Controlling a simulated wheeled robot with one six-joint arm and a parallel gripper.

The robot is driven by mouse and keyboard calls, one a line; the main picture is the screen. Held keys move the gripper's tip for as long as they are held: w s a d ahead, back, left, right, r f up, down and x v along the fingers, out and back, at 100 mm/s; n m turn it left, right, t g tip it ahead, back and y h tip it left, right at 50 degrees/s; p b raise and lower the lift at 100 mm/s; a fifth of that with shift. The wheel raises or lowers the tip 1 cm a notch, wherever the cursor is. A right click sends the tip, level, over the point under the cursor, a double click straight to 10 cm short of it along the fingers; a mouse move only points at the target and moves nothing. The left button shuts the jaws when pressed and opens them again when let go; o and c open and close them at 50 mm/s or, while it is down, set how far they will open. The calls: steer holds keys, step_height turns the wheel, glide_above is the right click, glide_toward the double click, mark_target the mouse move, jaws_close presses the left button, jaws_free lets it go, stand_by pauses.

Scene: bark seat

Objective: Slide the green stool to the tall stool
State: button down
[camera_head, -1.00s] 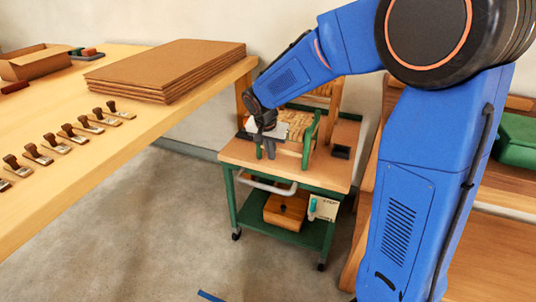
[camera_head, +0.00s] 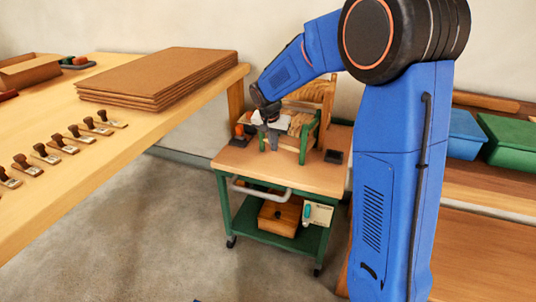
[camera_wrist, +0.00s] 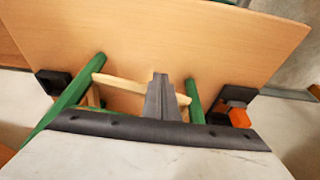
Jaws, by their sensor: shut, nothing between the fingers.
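A small green-framed stool (camera_head: 303,143) stands on the wooden top of a green cart (camera_head: 228,163). Its green legs (camera_wrist: 68,92) and a pale wooden rung (camera_wrist: 128,88) also show in the wrist view. A taller pale wooden frame (camera_head: 323,90), perhaps the tall stool, rises behind it, partly hidden. My gripper (camera_head: 268,142) is shut and points down at the left side of the green stool. In the wrist view my gripper (camera_wrist: 161,80) is between the two green legs, and its fingers overlap the rung. I cannot tell whether they touch. My wrist hides part of the stool.
A black holder (camera_head: 334,156) sits at the cart top's right, and an orange item (camera_head: 239,130) at its left. A wooden box (camera_head: 279,216) is on the lower shelf. A workbench (camera_head: 150,132) with stamps and boards fills the left. Bins (camera_head: 508,142) stand at right.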

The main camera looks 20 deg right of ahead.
steer(key=w+d, duration=0.1)
steer(key=w, duration=0.1)
steer(key=w+d, duration=0.4)
steer(key=w, duration=0.1)
steer(key=shift+d, duration=0.1)
steer(key=shift+s, duration=0.1)
